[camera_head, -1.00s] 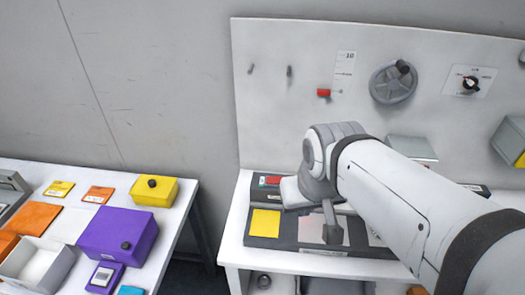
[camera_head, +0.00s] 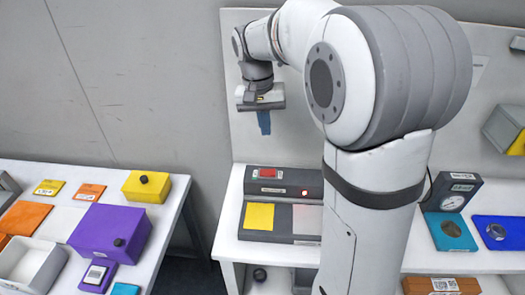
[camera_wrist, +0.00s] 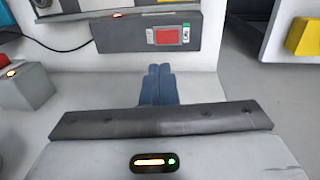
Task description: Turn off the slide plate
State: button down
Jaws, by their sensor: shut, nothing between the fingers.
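A dark grey console (camera_head: 284,181) stands on the white table below the wall panel. It has a red rectangle on top and a small glowing red light at its right. A yellow plate (camera_head: 259,216) and a paler plate, partly hidden by my arm, lie on its front part. My gripper (camera_head: 264,124) points down, with blue fingers, above and behind the console. In the wrist view the fingers (camera_wrist: 158,85) are together and empty, apart from a dark panel with a red rectangle (camera_wrist: 168,37). I cannot tell which part is the slide plate.
My arm hides much of the wall panel (camera_head: 232,48). The left table holds a yellow box (camera_head: 146,187), a purple box (camera_head: 110,232) and an open white box (camera_head: 32,262). A gap separates the tables.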

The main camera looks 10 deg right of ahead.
aim_at(271, 172)
jog(key=shift+w+f, duration=0.15)
jog(key=shift+w, duration=0.4)
jog(key=f, duration=0.4)
jog(key=d+f+p, duration=0.1)
jog(key=f, duration=0.4)
jog(key=f+p, duration=0.1)
jog(key=f, duration=0.3)
jog(key=shift+s+d+f, duration=0.35)
jog(key=shift+f, duration=0.05)
